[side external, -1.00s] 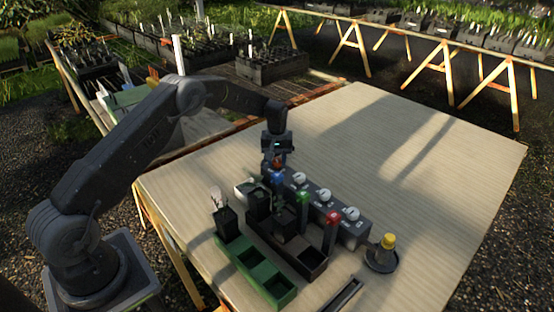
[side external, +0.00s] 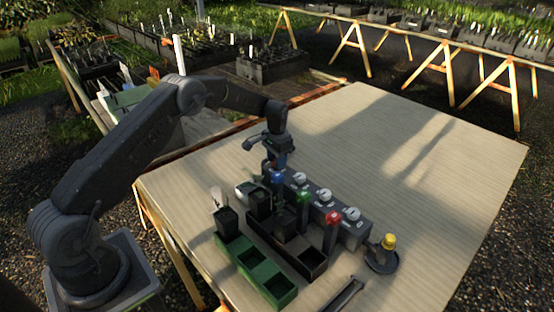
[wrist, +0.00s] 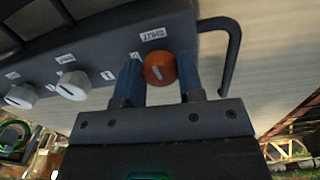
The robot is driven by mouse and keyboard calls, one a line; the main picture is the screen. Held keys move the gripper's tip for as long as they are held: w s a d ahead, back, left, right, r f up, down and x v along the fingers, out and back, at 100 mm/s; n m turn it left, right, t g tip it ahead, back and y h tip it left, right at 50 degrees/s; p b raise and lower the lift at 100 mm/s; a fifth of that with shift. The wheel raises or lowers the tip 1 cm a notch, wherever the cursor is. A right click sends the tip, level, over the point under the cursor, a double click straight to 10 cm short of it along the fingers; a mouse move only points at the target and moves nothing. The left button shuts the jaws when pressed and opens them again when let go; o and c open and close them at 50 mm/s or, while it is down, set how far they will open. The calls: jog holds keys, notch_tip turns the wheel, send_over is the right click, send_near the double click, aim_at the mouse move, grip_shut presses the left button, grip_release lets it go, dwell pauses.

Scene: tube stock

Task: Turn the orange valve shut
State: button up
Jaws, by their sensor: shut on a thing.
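The orange valve (wrist: 160,68) is a round knob with a white line, at the end of a dark grey block (wrist: 100,38) in the wrist view. A SHUT label (wrist: 153,35) is printed beside it; another label is partly hidden by a finger. The white line runs roughly up and down in this view, toward the SHUT label's side. My gripper (side external: 276,164) points down at the block's far end in the side view. Its two blue fingers stand on either side of the knob, shut on it. The knob is hidden in the side view.
White knobs (wrist: 70,85) line the same block. A bent dark pipe (wrist: 235,50) is close to the right finger. Blue-, green- and red-topped posts (side external: 333,218), a green tray (side external: 240,243) and a yellow-topped item (side external: 388,241) stand nearby. The back right of the table is clear.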

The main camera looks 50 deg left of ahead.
jog(key=shift+m, duration=0.6)
jog(key=shift+r, duration=0.1)
jog(key=o, duration=0.9)
notch_tip(320, 180, up, 14)
jog(key=shift+f, duration=0.1)
